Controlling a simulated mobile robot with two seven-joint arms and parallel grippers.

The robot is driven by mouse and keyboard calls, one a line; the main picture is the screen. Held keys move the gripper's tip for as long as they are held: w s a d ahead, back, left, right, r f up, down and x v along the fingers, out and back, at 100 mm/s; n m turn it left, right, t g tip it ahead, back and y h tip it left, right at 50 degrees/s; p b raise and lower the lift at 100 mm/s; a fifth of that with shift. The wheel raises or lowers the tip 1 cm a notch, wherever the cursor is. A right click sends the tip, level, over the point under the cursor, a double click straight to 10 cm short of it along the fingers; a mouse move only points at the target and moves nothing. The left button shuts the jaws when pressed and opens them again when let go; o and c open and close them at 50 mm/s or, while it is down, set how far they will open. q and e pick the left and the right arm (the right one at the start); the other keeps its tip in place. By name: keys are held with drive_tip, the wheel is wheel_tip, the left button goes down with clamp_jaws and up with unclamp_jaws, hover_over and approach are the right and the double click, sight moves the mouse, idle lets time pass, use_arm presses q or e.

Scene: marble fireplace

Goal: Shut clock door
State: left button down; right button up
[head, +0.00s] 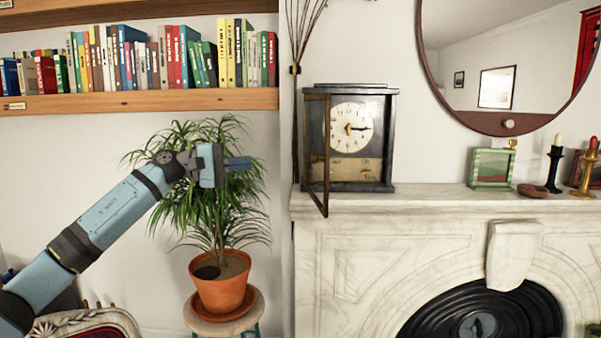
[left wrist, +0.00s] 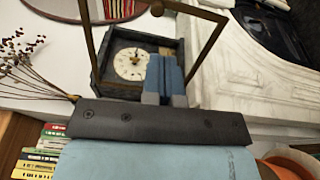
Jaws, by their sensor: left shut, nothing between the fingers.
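The clock (head: 375,100) is a dark box with a cream dial and stands upright on the mantel. Its door (head: 326,165), a thin brown frame, stands open, swung out from the clock's left side. The clock (left wrist: 131,62) also shows in the left wrist view, with the door's brown bar (left wrist: 208,50) to the right of the dial. My left gripper (head: 240,163) is shut and empty, in front of the potted plant and left of the door, with a gap between them in the head view. Its blue fingers (left wrist: 165,75) cover part of the clock in the wrist view. My right gripper is out of view.
A potted plant (head: 220,290) stands on a stool below my left arm. Dry stems (head: 295,70) rise just left of the clock. The marble mantel (head: 430,199) is clear between the clock and a green frame (head: 491,168). Candlesticks (head: 553,168) stand farther right.

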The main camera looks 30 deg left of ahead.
use_arm(q)
drive_tip(key=p, duration=0.7)
approach(311, 157)
drive_tip(key=x, duration=0.6)
drive_tip(key=shift+w+d, duration=0.15)
drive_tip(key=shift+d, duration=0.25)
drive_tip(key=shift+w+d+f, duration=0.1)
drive_tip(key=shift+w+d, duration=0.15)
drive_tip(key=shift+d, duration=0.05)
drive_tip(key=shift+w, duration=0.1)
